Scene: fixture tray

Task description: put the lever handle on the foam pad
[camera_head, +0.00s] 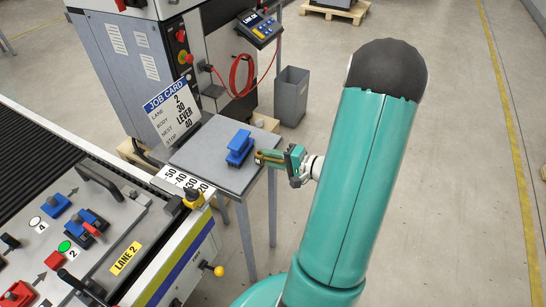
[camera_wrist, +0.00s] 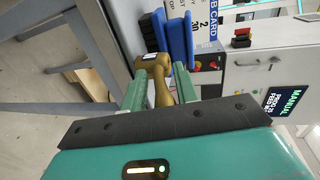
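A brass-coloured piece, which looks like the lever handle (camera_head: 268,158), lies between the green fingers of my gripper (camera_head: 270,157), at the right edge of a small grey table. In the wrist view the brass handle (camera_wrist: 160,92) runs up between the two fingers of my gripper (camera_wrist: 162,92), and its wider end (camera_wrist: 148,62) sticks out past the tips. My gripper looks shut on it. A blue block-like fixture (camera_head: 238,147) stands on the table just left of the fingers; it also shows in the wrist view (camera_wrist: 188,40). I cannot pick out a foam pad with certainty.
The small table's grey top (camera_head: 205,158) is bare left of the blue fixture. A job card (camera_head: 172,110) stands at its back. A grey bin (camera_head: 291,95) stands behind.

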